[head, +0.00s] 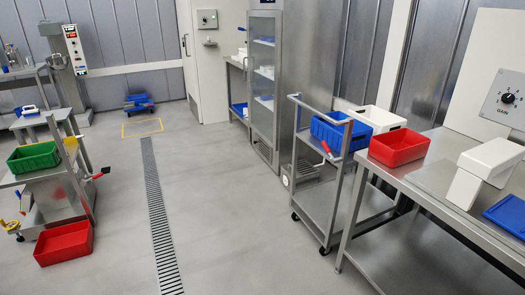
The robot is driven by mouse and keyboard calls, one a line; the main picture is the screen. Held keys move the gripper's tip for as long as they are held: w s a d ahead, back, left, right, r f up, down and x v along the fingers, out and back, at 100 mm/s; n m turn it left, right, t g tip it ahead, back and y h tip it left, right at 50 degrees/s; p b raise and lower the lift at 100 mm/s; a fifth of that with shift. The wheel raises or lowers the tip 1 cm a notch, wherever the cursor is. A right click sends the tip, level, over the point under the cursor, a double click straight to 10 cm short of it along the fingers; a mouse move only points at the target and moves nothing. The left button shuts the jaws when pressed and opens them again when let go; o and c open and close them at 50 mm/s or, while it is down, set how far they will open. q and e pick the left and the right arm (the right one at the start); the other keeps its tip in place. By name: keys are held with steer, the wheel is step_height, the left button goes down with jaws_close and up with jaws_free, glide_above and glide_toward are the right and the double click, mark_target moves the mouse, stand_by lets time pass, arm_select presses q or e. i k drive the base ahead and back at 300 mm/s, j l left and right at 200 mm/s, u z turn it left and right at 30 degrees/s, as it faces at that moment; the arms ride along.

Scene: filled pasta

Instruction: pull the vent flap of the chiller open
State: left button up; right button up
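A tall steel cabinet with a glass door (263,75), which looks like the chiller, stands at the back centre. Pale and blue things show on shelves behind the glass. Neither of my grippers is in view.
A steel cart (325,192) with a blue crate (338,133) stands right of the cabinet. A steel table (430,184) with a red bin (399,148) fills the right. A red bin (64,244) lies on the floor at left. The middle floor along the drain (160,220) is clear.

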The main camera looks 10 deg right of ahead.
mark_target(264, 149)
steer(key=i+j+u, duration=0.2)
steer(key=i, duration=4.05)
steer(key=l+z, duration=0.05)
steer(key=l, duration=0.1)
